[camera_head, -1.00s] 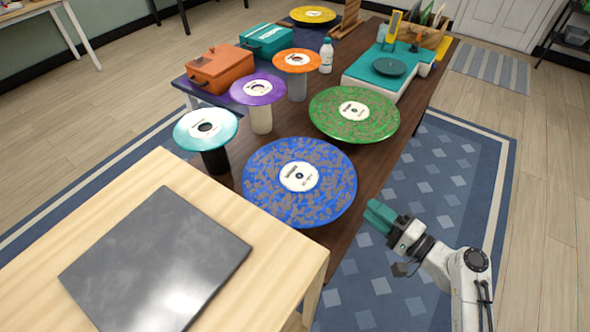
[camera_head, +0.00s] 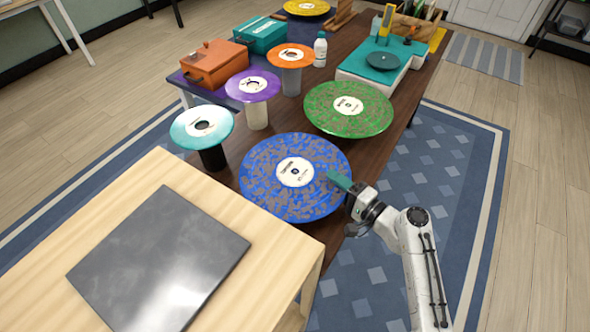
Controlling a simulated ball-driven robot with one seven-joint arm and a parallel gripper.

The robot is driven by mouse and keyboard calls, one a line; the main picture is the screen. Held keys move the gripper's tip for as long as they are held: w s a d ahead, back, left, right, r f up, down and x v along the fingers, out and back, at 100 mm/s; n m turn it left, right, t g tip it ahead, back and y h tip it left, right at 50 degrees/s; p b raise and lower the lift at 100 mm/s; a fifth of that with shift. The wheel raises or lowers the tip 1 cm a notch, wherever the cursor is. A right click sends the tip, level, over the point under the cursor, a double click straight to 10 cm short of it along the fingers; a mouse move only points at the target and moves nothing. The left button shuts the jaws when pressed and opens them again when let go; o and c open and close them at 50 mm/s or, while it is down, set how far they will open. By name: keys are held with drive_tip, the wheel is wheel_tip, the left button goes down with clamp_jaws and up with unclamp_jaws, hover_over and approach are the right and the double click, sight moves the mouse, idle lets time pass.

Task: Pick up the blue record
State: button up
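The blue record (camera_head: 275,203) is a large blue disc with grey-brown speckles and a white centre label. It lies flat at the near end of the dark wooden table (camera_head: 372,178). My gripper (camera_head: 338,181), with teal fingers, is at the record's right edge and overlaps it in the picture. Whether it touches the record or hovers above it cannot be told. The gap between the fingers does not show from this angle.
A green speckled record (camera_head: 370,118) lies just behind. Teal (camera_head: 185,140), purple (camera_head: 240,96) and orange (camera_head: 283,66) small records stand on pedestals to the left. A light wooden table (camera_head: 150,170) with a dark grey slab (camera_head: 160,265) is at front left. Floor is free at right.

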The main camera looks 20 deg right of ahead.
clamp_jaws()
idle(0.3)
drive_tip(key=shift+r, duration=0.1)
